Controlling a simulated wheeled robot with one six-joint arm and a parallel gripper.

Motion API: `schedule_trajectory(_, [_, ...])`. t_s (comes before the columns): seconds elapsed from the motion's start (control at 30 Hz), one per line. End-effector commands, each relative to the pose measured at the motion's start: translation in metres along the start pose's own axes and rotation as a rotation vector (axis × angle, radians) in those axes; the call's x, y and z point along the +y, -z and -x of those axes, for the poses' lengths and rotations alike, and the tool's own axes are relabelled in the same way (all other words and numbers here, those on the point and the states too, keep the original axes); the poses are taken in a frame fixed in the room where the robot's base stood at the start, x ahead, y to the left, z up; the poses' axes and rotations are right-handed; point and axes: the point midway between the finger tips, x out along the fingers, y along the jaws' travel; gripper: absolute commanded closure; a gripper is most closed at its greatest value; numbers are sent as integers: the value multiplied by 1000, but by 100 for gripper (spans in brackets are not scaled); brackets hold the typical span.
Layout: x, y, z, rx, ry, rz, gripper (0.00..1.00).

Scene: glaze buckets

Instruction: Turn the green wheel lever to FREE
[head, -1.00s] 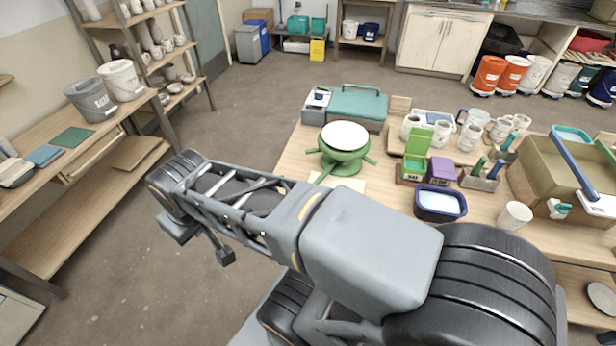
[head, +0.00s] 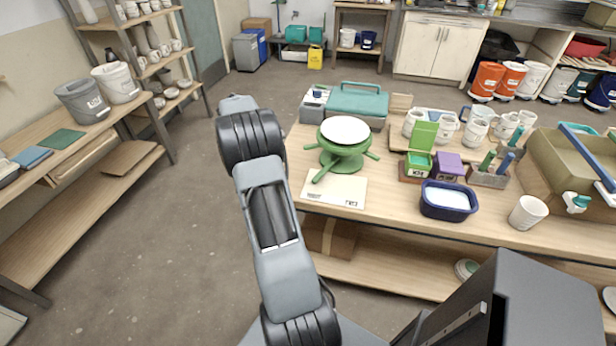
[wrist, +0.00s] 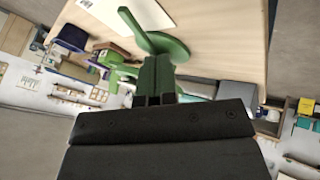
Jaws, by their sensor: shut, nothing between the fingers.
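The green wheel (head: 345,158) stands on the near left of the worktable, with a white round top and several green arms. Its longest visible lever (head: 325,169) points toward the front left, over a pale card (head: 340,190) with small dark marks too small to read. In the wrist view, the wheel's green base (wrist: 168,46) and a green bar (wrist: 134,30) show just past the fingers. My gripper (wrist: 156,78) is shut and empty, pointing toward the wheel; whether it touches the wheel, I cannot tell. In the head view my gripper is hidden behind my arm.
Right of the wheel are a green box (head: 420,163), a purple box (head: 448,165), a navy tub (head: 447,200) and several white mugs. A teal case (head: 357,102) stands behind it. The floor left of the table is clear.

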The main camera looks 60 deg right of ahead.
Motion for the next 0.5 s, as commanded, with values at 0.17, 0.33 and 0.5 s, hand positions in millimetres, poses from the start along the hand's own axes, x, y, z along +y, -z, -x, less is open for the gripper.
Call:
schedule_trajectory(0.17, [-3, 8, -15, 3, -32, -52, 100])
schedule_trajectory(0.33, [-2, 9, -16, 3, -33, -55, 100])
schedule_trajectory(0.5, [-2, 8, -16, 3, -32, -53, 100])
